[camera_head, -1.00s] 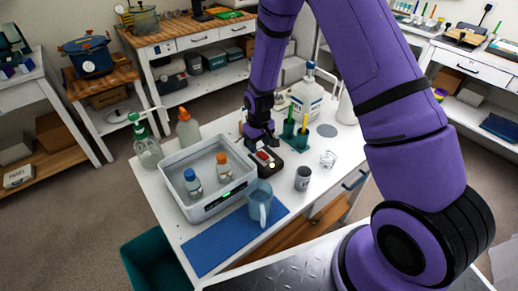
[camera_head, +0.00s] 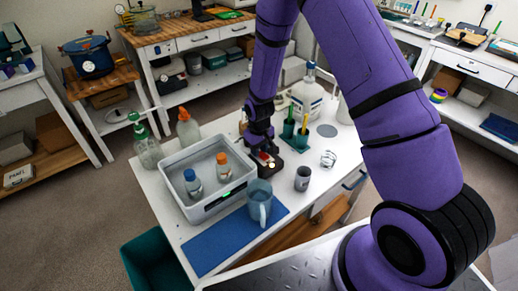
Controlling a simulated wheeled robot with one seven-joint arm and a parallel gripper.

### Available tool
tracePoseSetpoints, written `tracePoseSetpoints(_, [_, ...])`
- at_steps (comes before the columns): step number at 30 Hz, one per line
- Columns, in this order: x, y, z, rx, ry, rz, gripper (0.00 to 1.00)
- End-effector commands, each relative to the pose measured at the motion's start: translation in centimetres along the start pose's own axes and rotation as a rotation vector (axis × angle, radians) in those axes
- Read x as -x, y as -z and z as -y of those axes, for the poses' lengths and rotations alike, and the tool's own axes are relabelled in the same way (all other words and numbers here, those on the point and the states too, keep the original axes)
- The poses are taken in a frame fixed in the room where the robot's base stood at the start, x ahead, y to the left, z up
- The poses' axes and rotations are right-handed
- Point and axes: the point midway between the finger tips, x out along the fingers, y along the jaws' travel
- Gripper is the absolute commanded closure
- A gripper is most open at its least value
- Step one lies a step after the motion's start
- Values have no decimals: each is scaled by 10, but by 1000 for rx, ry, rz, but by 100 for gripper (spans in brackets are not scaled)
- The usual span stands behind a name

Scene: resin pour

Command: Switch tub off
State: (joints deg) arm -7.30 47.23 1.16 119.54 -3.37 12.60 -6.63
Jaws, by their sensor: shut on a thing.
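The tub (camera_head: 169,188) is a grey-white open tank on the near-left of the white table. A small green light (camera_head: 226,194) glows on its front panel. Two bottles stand inside, one with a blue cap (camera_head: 192,184) and one with an orange cap (camera_head: 222,167). A dark switch box (camera_head: 272,168) with a red switch (camera_head: 264,157) on top sits just right of the tub. My gripper (camera_head: 261,150) is down at this box, its fingers shut at the red switch. The fingers partly hide the switch, so its position is unclear.
A blue-grey jug (camera_head: 259,202) stands on a blue mat (camera_head: 222,241) in front. A grey cup (camera_head: 302,179), a wire coil (camera_head: 328,159) and a green holder (camera_head: 289,130) are right of the box.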

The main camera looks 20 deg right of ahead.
Motion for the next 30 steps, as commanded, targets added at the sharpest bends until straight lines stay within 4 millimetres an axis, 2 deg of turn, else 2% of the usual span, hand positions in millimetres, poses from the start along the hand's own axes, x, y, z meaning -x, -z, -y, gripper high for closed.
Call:
tracePoseSetpoints(15, [5, -7, 0, -1, 1, -262, 96])
tracePoseSetpoints(27, [5, -7, 0, 0, 0, -283, 96])
tracePoseSetpoints(28, [5, -7, 0, 0, 0, -283, 68])
tracePoseSetpoints(30, [5, -7, 0, 0, 0, -282, 52])
